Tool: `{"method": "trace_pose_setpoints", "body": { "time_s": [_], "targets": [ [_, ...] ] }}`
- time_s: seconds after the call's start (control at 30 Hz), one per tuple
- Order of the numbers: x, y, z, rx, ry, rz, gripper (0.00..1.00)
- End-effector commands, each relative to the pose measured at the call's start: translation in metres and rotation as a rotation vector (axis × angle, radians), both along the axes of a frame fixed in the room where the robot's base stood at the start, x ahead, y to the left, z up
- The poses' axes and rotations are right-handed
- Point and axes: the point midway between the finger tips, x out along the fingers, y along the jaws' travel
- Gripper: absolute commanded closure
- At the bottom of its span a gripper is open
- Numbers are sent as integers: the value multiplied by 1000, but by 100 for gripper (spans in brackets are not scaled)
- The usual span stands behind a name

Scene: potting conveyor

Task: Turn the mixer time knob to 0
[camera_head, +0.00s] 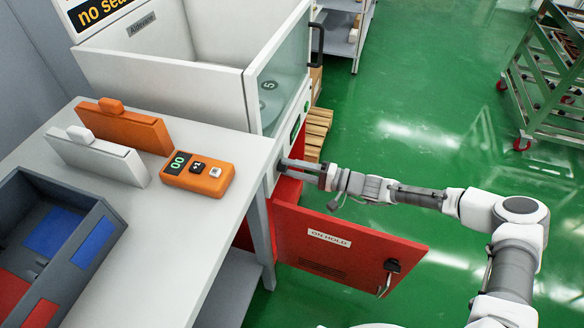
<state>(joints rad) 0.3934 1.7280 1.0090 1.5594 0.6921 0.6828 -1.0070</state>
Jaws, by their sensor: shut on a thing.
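The mixer looks to be the white open-topped machine (175,85) at the top centre, labelled "Aldevane", with a glass side and a narrow front panel. My arm reaches in from the right, and my gripper (288,166) is at the lower part of that front panel. Its fingers are shut around a small knob there. The fingers and the steep angle hide most of the knob, so its pointer and setting cannot be read. A small dark display (295,128) with greenish marks sits on the panel above the gripper.
A red "ON HOLD" door (345,250) stands open below my gripper. A white table (150,225) at left holds an orange counter reading 00 (198,177), white and orange boards, and a dark divided tray (97,215). Green floor is clear beyond my arm; a trolley (545,85) stands top right.

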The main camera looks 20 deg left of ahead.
Motion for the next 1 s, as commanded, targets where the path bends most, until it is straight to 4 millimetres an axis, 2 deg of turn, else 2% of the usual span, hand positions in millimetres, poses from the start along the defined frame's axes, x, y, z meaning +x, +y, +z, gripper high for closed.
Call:
{"method": "trace_pose_setpoints", "body": {
  "time_s": [0.03, 0.07, 0.2, 0.23, 0.5, 0.63, 0.77, 1.0],
  "targets": [
    [-1, 0, 0, 0, -2, 1, 100],
    [-1, 0, 0, 0, -2, 1, 53],
    [0, 0, 0, 0, -1, 1, 28],
    [0, 0, 0, 0, -1, 1, 25],
    [0, 0, 0, 0, 0, 0, 25],
    [2, -9, 1, 0, 0, -1, 25],
    [5, -31, 2, -2, 1, -4, 25],
    [11, -89, 2, -2, 0, -4, 25]
  ]
}}
